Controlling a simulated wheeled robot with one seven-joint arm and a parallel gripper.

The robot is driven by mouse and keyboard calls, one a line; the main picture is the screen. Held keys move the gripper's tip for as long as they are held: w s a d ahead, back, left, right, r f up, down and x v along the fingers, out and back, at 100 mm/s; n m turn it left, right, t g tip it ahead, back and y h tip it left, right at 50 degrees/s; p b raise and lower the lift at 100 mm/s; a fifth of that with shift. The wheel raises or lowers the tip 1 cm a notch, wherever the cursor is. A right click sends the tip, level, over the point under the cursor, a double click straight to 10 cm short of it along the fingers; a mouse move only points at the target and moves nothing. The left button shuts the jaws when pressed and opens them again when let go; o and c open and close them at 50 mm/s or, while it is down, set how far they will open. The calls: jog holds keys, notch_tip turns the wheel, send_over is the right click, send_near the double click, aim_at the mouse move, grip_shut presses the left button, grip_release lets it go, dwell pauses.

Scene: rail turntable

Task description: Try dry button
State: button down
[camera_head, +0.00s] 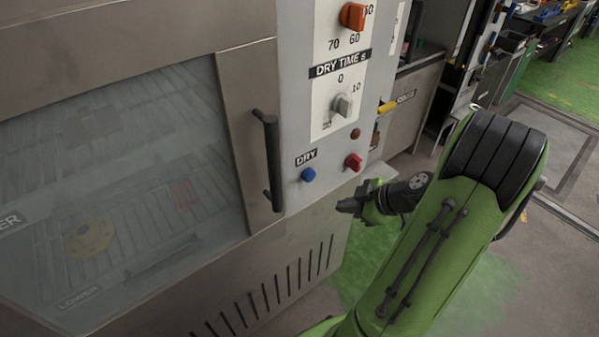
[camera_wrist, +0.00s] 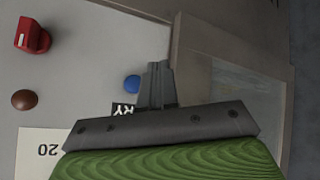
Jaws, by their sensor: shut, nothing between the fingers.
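The blue dry button (camera_head: 308,175) sits on the grey control panel, below the DRY label (camera_head: 306,157) and right of the door handle. My gripper (camera_head: 350,206) is shut and empty, to the right of and below the button in the head view, apart from it. In the wrist view the blue button (camera_wrist: 132,83) shows just left of my shut fingertips (camera_wrist: 158,70). The DRY label is partly hidden there behind my gripper.
A red switch (camera_head: 353,162) and a brown-red lamp (camera_head: 355,134) are right of the button. Above are the dry time knob (camera_head: 342,105) and an orange knob (camera_head: 353,16). The black door handle (camera_head: 270,160) juts out left. The glass door is closed.

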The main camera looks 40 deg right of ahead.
aim_at(309, 175)
jog(key=w+p, duration=0.1)
jog(key=w, duration=0.7)
jog(key=shift+w+p, duration=0.2)
jog(key=shift+p, duration=0.2)
dwell(1.9)
jog(key=shift+w+r, duration=0.1)
jog(key=shift+w, duration=0.3)
jog(key=shift+w+b, duration=0.45)
dwell(0.4)
jog(key=shift+s, duration=0.1)
jog(key=shift+s+b, duration=0.45)
jog(key=shift+s, duration=0.3)
jog(key=shift+s, duration=0.1)
